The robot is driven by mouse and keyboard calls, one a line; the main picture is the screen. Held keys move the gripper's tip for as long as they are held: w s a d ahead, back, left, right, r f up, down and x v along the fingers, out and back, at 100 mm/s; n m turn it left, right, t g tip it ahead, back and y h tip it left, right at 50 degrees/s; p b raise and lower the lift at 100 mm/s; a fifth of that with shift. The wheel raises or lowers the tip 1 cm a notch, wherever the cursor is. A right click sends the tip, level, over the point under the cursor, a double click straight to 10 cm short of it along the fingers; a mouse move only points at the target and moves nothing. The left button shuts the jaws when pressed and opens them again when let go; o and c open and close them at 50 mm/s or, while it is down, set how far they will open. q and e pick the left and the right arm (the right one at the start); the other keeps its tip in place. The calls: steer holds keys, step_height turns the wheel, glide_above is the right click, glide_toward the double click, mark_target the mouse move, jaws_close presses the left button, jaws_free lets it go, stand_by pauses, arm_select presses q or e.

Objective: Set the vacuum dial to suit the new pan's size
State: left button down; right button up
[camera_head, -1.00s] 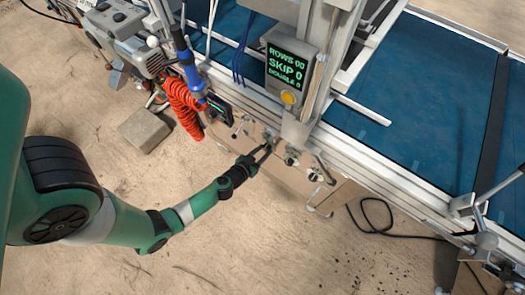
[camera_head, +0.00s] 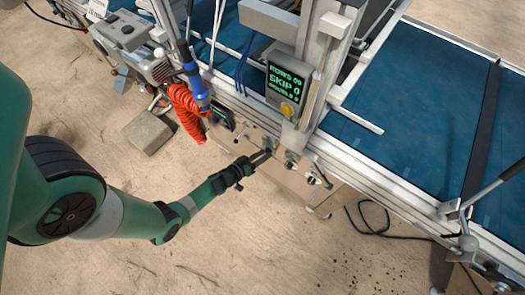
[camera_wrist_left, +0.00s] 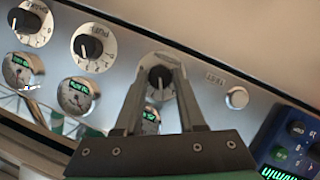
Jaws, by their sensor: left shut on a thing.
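My left gripper (camera_head: 264,157) is at the front panel of the seeder, below the green-lit display. In the left wrist view its two fingers (camera_wrist_left: 160,78) are shut on the black knob of a dial (camera_wrist_left: 159,80). This dial is the rightmost of three on the metal panel; its label is too small to read. The other two dials, the middle one (camera_wrist_left: 90,45) and the left one (camera_wrist_left: 30,20), have black knobs on white scales. Small gauges with green readouts sit below them, one partly hidden by my fingers. My right gripper is not in view.
A display (camera_head: 284,84) with a yellow button stands above the panel. A red coiled hose (camera_head: 187,113) hangs left of it. A blue handheld device (camera_wrist_left: 290,140) is right of the panel in the wrist view. A blue belt (camera_head: 410,110) runs right. A block (camera_head: 147,132) lies on the ground.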

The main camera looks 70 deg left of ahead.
arm_select(q)
steer(key=shift+f, duration=0.1)
stand_by(0.4)
steer(key=c, duration=0.5)
jaws_free()
steer(key=shift+s+r+p, duration=0.2)
steer(key=shift+r+p, duration=0.05)
steer(key=shift+p, duration=0.1)
steer(key=p+v, duration=0.6)
steer(key=v, duration=0.5)
steer(key=shift+s+f+p, duration=0.2)
steer(key=shift+p, duration=0.15)
steer(key=shift+d, duration=0.1)
